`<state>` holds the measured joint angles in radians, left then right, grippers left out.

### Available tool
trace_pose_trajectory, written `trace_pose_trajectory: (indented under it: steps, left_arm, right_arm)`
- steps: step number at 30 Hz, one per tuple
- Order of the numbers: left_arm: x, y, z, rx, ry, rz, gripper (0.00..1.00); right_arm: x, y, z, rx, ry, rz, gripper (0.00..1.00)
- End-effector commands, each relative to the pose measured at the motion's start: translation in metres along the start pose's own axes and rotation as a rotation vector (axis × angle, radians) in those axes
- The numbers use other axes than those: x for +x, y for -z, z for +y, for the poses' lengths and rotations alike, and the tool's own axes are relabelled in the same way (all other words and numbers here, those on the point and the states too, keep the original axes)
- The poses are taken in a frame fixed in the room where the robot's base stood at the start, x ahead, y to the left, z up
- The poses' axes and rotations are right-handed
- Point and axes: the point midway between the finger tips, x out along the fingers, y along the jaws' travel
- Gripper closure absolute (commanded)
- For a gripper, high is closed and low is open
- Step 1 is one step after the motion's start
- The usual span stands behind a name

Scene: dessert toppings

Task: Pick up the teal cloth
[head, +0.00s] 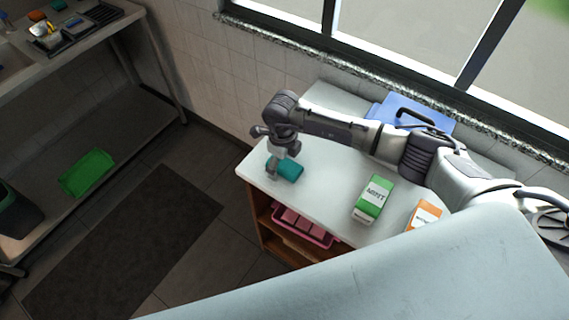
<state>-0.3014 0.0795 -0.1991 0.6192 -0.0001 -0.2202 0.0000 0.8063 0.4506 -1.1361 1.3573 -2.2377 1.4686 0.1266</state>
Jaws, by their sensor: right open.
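The teal cloth (290,171) is a small folded block near the left end of the white counter. My right gripper (272,170) comes down at the left side of the cloth, with its fingers close to it. The gripper is open. Whether a finger touches the cloth, I cannot tell. My left gripper is not in view.
A green mint box (374,198) and an orange box (424,214) stand on the counter to the right. A blue case (420,112) lies near the window. A pink bin (304,232) is on the shelf below. A large pale surface fills the bottom foreground.

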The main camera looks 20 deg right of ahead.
Motion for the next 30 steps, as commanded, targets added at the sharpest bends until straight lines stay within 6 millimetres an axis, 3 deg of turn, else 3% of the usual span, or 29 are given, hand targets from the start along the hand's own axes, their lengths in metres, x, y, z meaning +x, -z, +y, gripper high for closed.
trace_pose_trajectory:
  steps: [5,16,25,30]
  left_arm:
    - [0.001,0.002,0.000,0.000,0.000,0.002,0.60]
    - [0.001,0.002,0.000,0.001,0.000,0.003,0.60]
    - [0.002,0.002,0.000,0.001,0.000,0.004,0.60]
    - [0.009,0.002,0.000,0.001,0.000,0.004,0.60]
  right_arm:
    - [0.000,0.000,0.000,0.000,0.000,0.000,0.12]
    - [0.000,0.000,0.000,0.000,0.000,0.000,0.74]
    - [-0.002,-0.001,-0.001,0.000,0.001,-0.001,0.75]
    - [-0.015,-0.001,-0.001,-0.002,0.002,-0.004,0.75]
